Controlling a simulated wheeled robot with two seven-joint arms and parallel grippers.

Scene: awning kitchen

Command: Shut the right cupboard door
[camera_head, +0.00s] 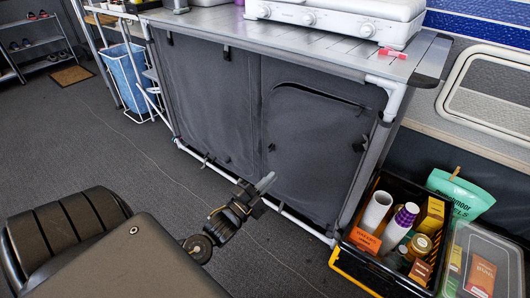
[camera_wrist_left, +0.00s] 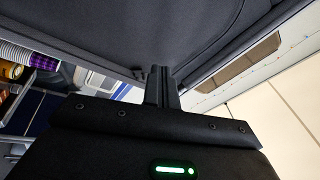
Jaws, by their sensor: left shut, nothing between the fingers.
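The right cupboard door (camera_head: 310,150) is a dark grey fabric panel in the right half of the kitchen unit. A dark curved gap shows along its top edge, and the panel hangs down close to the front; I cannot tell exactly how far it stands open. My left gripper (camera_head: 265,182) is shut and empty, in front of the lower left part of this door; contact cannot be told. In the left wrist view the shut fingers (camera_wrist_left: 161,86) point at dark grey fabric (camera_wrist_left: 130,30) close by. My right gripper is not in view.
The left cupboard door (camera_head: 205,100) is flat in its frame. A white stove (camera_head: 335,15) stands on the countertop (camera_head: 210,22). A black crate (camera_head: 345,250) of groceries and a clear box (camera_head: 490,245) stand at the lower right. A blue bin (camera_head: 122,75) stands left; floor between is clear.

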